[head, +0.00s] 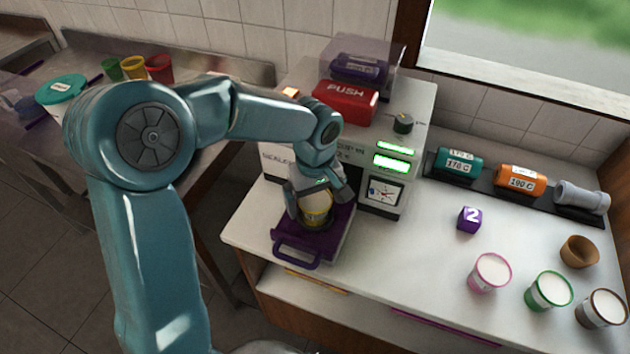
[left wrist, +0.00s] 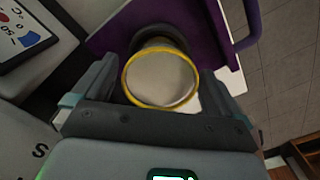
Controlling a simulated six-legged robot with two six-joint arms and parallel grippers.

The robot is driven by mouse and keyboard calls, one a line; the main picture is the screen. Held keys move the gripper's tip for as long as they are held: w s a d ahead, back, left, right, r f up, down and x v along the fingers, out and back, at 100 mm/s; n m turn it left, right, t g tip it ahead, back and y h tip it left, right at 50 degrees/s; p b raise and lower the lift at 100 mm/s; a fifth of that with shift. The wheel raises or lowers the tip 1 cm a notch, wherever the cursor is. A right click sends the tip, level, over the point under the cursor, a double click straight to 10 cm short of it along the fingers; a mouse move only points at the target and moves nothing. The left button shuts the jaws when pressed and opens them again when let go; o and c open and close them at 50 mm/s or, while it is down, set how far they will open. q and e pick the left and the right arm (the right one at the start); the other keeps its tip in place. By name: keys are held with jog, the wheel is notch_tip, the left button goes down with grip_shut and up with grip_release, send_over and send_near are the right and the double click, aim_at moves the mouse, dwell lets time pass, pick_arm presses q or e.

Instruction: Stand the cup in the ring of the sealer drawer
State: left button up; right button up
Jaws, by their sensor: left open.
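A cup with a yellow rim (head: 316,211) stands at the purple sealer drawer (head: 290,256), which is pulled out of the sealer (head: 340,130). The cup also shows in the left wrist view (left wrist: 160,79), with its pale top facing the camera. Below it a dark round part, likely the ring (left wrist: 160,36), shows partly; how deep the cup sits in it I cannot tell. My left gripper (head: 318,205) is open, with its fingers on either side of the cup. In the left wrist view the gripper (left wrist: 160,95) shows both fingers apart. My right gripper is not in view.
A purple block marked 2 (head: 469,219) and cups with pink (head: 489,273), green (head: 548,291) and brown (head: 602,308) rims stand on the counter at the right. Rollers (head: 520,180) lie in a rack behind. Counter between the drawer and the pink cup is clear.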

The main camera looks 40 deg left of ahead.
aim_at(315, 199)
pick_arm(q)
notch_tip(315, 199, up, 11)
jog(key=shift+f, duration=0.15)
dwell(0.4)
jog(key=shift+s, duration=0.1)
